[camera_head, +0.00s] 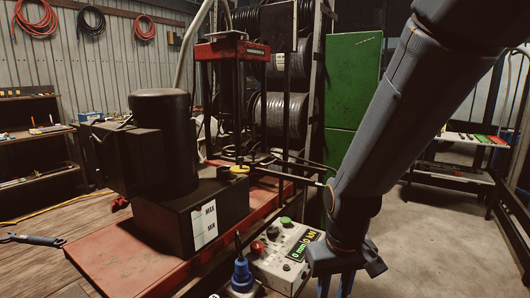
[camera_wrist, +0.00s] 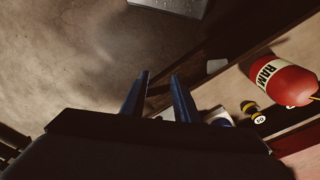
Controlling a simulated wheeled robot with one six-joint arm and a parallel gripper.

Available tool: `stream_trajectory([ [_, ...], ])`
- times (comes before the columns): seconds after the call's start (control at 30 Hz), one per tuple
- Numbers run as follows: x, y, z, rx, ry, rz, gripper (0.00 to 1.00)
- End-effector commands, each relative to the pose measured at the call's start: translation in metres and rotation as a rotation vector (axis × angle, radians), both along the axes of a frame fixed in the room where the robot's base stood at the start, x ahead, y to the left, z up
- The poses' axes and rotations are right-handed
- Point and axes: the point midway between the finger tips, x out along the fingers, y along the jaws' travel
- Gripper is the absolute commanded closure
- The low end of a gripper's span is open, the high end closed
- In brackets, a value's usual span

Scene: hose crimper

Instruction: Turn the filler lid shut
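The filler lid appears to be the small yellow cap (camera_head: 239,169) on top of the black tank (camera_head: 180,222), behind its MAX/MIN level gauge (camera_head: 204,223). The small picture does not show how far it is turned. My gripper (camera_head: 336,288) hangs low at the right of the control box, well apart from the cap, with its fingers pointing down. In the wrist view my gripper (camera_wrist: 159,80) shows two blue fingers spread apart with nothing between them. I cannot make out the yellow cap in the wrist view.
A control box (camera_head: 287,252) with a green button and a blue connector (camera_head: 242,274) stand in front of the tank. A red press frame (camera_head: 232,50) rises behind. The wrist view shows a red RAM cylinder (camera_wrist: 280,82) at right. Floor at the right is clear.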

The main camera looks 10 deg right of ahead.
Motion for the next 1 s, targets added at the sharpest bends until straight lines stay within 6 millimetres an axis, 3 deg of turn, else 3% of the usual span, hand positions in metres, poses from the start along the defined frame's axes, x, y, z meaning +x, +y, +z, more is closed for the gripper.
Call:
stream_trajectory([
  [0.17, 0.076, 0.021, 0.049, -0.020, 0.007, 0.275, 0.72],
  [0.4, 0.187, 0.069, 0.134, -0.051, 0.033, 0.780, 0.72],
  [0.6, 0.255, 0.119, 0.205, -0.071, 0.049, 1.201, 0.72],
  [0.8, 0.291, 0.162, 0.264, -0.081, 0.061, 1.556, 0.72],
  [1.0, 0.303, 0.185, 0.294, -0.084, 0.064, 1.748, 0.72],
])
